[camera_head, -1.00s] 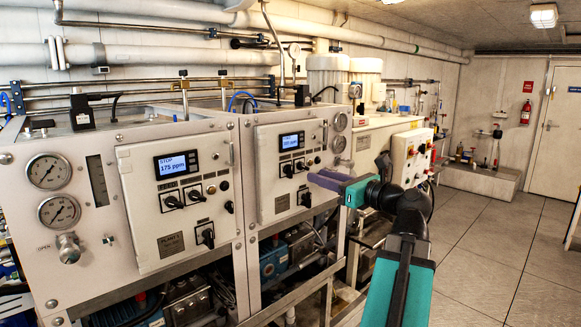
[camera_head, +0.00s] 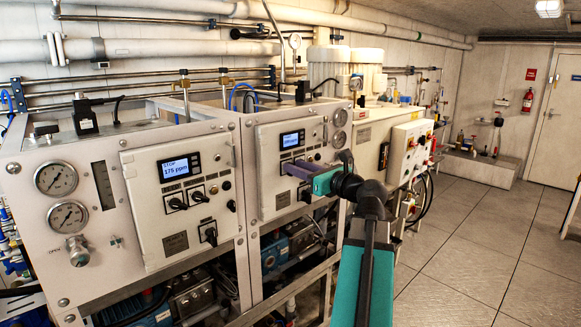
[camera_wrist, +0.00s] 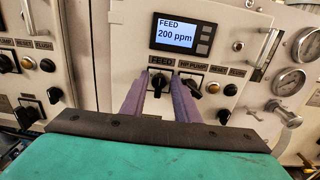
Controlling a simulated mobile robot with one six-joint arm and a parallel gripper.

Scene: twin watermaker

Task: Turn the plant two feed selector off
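The plant two panel (camera_head: 270,205) is the farther of two white control panels in the head view. In the wrist view its display (camera_wrist: 179,33) reads FEED 200 ppm. The feed selector (camera_wrist: 157,83) is a black knob under the FEED label, with its handle roughly upright. My gripper (camera_wrist: 161,78) has its two purple fingers apart, one on each side of this knob in the picture. I cannot tell whether they touch it. In the head view my gripper (camera_head: 287,171) is at the panel and covers the selector there.
The HP PUMP knob (camera_wrist: 190,83) is close beside my right finger, with smaller buttons further right. The nearer panel (camera_head: 178,250) reads STOP 175 ppm. Gauges (camera_wrist: 289,81) and a valve (camera_wrist: 284,114) are on the right. The floor (camera_head: 465,235) at right is clear.

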